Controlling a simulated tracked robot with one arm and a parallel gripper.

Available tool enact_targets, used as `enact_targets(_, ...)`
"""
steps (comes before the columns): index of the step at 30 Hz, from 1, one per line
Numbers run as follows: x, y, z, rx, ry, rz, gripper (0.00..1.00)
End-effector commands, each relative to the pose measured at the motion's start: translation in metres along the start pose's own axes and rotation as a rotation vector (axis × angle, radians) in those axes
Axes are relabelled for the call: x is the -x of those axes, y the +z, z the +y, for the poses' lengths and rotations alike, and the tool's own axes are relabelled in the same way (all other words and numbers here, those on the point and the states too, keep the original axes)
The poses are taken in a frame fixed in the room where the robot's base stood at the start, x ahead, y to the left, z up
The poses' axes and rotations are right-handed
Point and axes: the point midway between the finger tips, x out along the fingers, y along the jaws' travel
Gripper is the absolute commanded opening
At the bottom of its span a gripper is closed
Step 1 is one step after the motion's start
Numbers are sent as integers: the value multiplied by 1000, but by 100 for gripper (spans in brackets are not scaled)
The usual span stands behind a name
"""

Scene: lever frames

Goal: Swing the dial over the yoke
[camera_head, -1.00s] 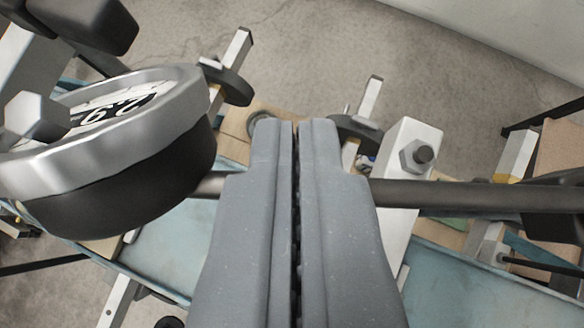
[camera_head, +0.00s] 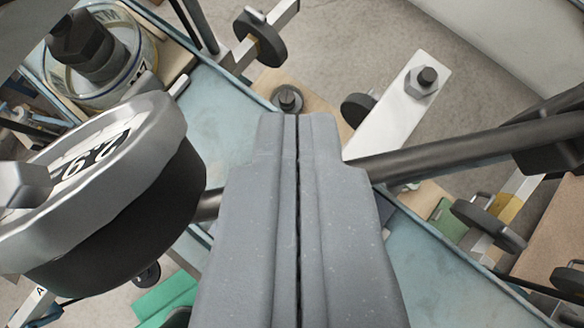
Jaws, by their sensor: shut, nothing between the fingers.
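The dial (camera_head: 150,125) is a round gauge with a silver rim, a black body and a white face with large black digits. It fills the left side, tilted, close to my gripper. My gripper (camera_head: 298,122) is shut and empty, pointing up the picture in the middle. A dark rod (camera_head: 450,150) runs from beside the dial, behind my gripper, to a black fitting (camera_head: 550,145) at the right edge. My gripper hides the rod's middle; I cannot tell whether they touch. I cannot tell which part is the yoke.
A white bar with a hex bolt (camera_head: 425,80) stands just beyond the rod. Blue trays (camera_head: 222,105) lie below. A glass jar (camera_head: 105,65) is at the upper left. Several lever frames with black discs are around. Bare grey floor (camera_head: 360,40) shows at the top.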

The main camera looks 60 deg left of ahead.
Motion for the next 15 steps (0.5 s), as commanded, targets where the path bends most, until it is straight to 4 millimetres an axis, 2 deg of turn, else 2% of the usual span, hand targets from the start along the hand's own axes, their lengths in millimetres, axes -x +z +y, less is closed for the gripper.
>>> enact_targets(4,10,14,6,-2,2,-2,0)
enact_targets(15,29,28,19,-2,1,-3,0)
